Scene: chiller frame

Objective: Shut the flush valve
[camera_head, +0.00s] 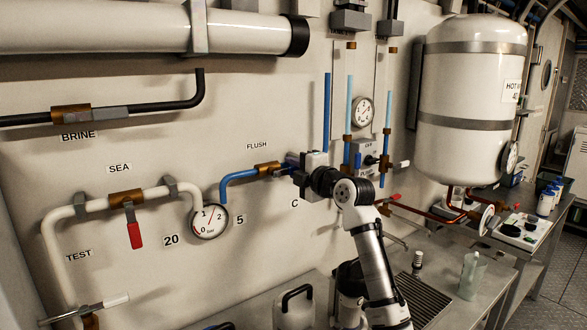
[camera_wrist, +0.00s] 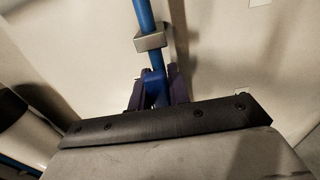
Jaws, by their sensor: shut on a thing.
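The flush valve (camera_head: 267,169) has a brass body on a blue pipe, below the FLUSH label on the wall. My gripper (camera_head: 291,163) is at the right end of this valve, with my arm reaching up from below. In the wrist view, the purple fingers of my gripper (camera_wrist: 157,90) are closed around a blue lever (camera_wrist: 154,84). A metal block (camera_wrist: 151,41) on a blue rod or pipe lies just beyond it. In the head view my gripper hides most of the lever, so its angle is hard to tell there.
A SEA valve with a red handle (camera_head: 134,235) and a pressure gauge (camera_head: 209,221) are to the left. Vertical blue pipes (camera_head: 327,115) stand close to the right of my gripper. A white tank (camera_head: 474,100) and a bench (camera_head: 455,290) are farther right.

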